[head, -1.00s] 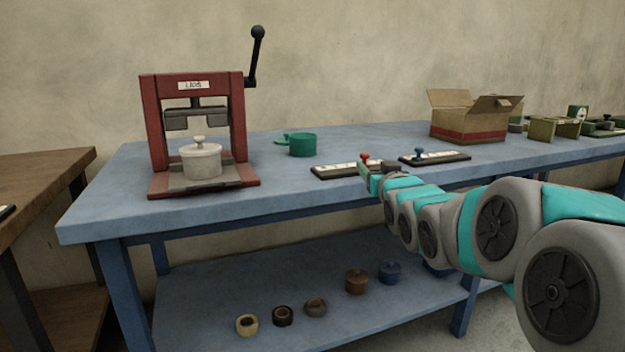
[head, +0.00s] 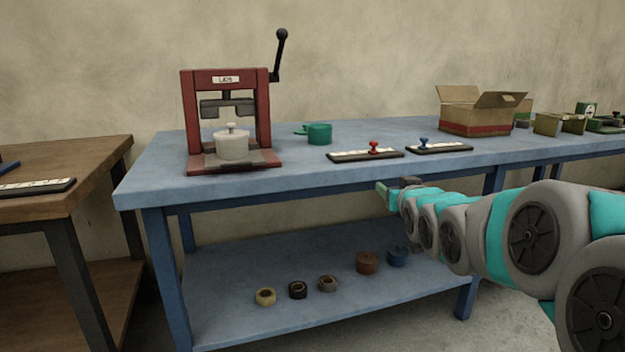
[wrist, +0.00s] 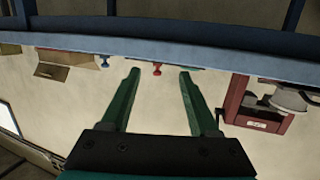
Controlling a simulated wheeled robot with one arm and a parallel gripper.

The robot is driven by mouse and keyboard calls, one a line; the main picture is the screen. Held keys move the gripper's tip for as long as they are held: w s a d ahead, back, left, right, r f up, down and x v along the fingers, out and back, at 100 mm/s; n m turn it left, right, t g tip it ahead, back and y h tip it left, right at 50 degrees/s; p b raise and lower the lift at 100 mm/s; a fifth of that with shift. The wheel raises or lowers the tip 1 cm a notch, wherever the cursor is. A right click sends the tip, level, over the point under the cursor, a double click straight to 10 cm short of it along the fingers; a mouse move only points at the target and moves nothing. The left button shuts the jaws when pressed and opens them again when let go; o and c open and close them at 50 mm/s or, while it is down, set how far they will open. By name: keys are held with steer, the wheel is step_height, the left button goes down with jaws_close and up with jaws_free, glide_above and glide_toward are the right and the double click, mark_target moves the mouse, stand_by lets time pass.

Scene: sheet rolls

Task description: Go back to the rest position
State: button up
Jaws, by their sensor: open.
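My gripper (head: 388,191) shows in the head view in front of the blue table's front edge, below the tabletop's height and apart from it. In the wrist view, which looks upside down, its two green fingers (wrist: 160,75) are spread with nothing held between them. The red-knobbed strip (head: 348,156) and the blue-knobbed strip (head: 450,149) lie on the tabletop beyond it. The red knob (wrist: 157,69) shows beyond the gap between the fingers.
The blue table (head: 290,174) bears a red press (head: 264,115) with a pale lidded pot (head: 232,148), a green cup (head: 319,134) and a cardboard box (head: 472,120). Several rolls and pots sit on its lower shelf (head: 230,262). A wooden table (head: 85,165) stands at left.

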steer(key=s+f+g+p, duration=0.1)
steer(key=s+f+g, duration=0.4)
steer(key=s+f, duration=0.55)
steer(key=s+a+f+g, duration=0.1)
steer(key=s+f+g, duration=0.2)
steer(key=s, duration=0.9)
steer(key=s+a+f+g+p, duration=0.1)
steer(key=s+f+g, duration=0.3)
steer(key=s, duration=0.8)
steer(key=s+a+f+g, duration=0.1)
steer(key=s+f+g, duration=0.2)
steer(key=s, duration=1)
steer(key=g, duration=0.2)
steer(key=shift+f+g+h+p, duration=0.25)
steer(key=shift+g+h+p, duration=0.05)
steer(key=shift+g+p, duration=0.1)
steer(key=shift+a, duration=0.1)
